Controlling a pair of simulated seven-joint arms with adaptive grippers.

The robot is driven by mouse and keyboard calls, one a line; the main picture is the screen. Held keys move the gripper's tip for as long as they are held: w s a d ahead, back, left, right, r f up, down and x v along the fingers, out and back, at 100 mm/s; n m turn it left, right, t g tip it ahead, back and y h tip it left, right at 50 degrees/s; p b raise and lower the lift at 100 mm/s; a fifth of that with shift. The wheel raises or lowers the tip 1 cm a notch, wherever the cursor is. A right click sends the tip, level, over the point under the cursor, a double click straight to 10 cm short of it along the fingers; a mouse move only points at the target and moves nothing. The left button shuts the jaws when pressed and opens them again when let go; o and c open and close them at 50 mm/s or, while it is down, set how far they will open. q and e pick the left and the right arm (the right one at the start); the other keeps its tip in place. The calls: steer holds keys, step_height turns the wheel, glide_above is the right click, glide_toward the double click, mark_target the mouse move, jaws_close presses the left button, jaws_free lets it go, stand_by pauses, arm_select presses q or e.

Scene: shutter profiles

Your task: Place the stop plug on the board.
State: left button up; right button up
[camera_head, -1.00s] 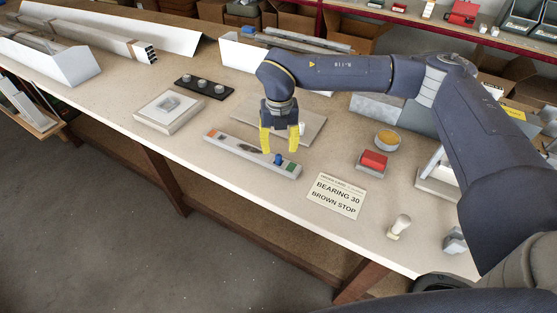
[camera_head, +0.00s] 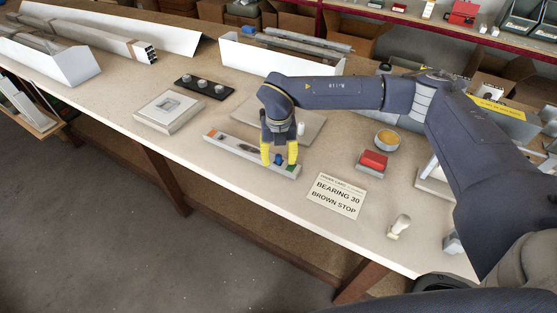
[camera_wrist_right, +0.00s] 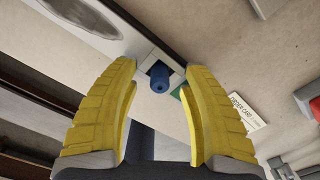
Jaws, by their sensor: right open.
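A blue plug (camera_head: 278,159) stands upright on a long pale strip (camera_head: 237,148) near its right end, beside a green patch (camera_head: 290,168). An orange-brown patch (camera_head: 213,134) marks the strip's left end. My right gripper (camera_head: 279,154) is open and low over the strip, with a yellow finger on each side of the blue plug. In the right wrist view the plug (camera_wrist_right: 159,78) shows between the spread fingertips (camera_wrist_right: 160,72), with gaps on both sides. I cannot tell which item is the board. My left gripper is not in view.
An order card (camera_head: 337,195) reads "BEARING 30" and "BROWN STOP". A grey plate (camera_head: 304,120) lies behind the strip.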

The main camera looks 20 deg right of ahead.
jaws_close()
steer(key=shift+r, duration=0.1)
stand_by(0.5)
